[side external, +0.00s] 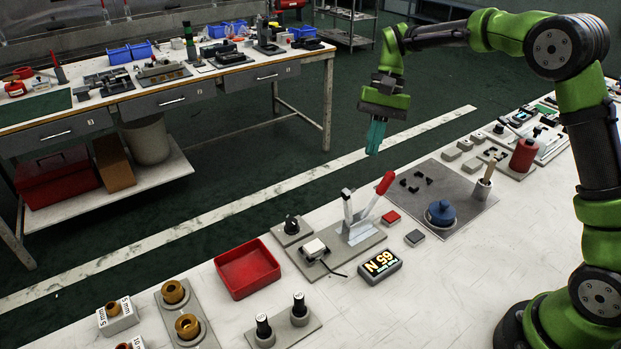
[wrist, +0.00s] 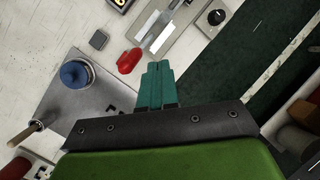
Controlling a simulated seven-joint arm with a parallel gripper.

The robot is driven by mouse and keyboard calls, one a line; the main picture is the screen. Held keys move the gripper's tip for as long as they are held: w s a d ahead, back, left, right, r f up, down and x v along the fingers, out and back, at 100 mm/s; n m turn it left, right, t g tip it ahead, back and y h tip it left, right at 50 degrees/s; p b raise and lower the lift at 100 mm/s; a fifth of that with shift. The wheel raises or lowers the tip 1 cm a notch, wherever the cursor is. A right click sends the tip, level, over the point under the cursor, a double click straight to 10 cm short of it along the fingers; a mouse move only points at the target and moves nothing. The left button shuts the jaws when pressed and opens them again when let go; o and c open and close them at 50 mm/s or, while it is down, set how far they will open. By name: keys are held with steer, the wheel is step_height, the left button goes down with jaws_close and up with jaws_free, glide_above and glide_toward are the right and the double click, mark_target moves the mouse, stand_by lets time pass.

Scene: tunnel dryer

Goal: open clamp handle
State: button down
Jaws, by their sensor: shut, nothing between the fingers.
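The toggle clamp stands on a grey base plate (side external: 335,250), with a red-gripped clamp handle (side external: 385,184) tilted up and to the right. A second, metal arm (side external: 347,206) of the clamp stands nearly upright beside it. In the wrist view the red handle grip (wrist: 129,62) lies just left of my fingertips, with the clamp's metal parts (wrist: 160,35) above them. My gripper (side external: 375,140) has teal fingers pointing down, shut and empty, above and behind the handle and apart from it. The fingers also show in the wrist view (wrist: 157,68).
A blue-knobbed part (side external: 440,213) sits on a dark plate right of the clamp. A digital display (side external: 380,264) lies in front, and a red tray (side external: 247,268) at left. A red bottle (side external: 523,155) stands farther right. Air around my gripper is clear.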

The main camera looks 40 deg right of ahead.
steer(key=v, duration=0.7)
steer(key=shift+d, duration=0.25)
steer(key=s+a+n+t+h, duration=0.2)
steer(key=s+t, duration=0.7)
steer(key=s, duration=1.3)
steer(key=shift+s+a+r+n, duration=0.25)
steer(key=shift+a+n, duration=0.65)
steer(key=shift+a, duration=0.35)
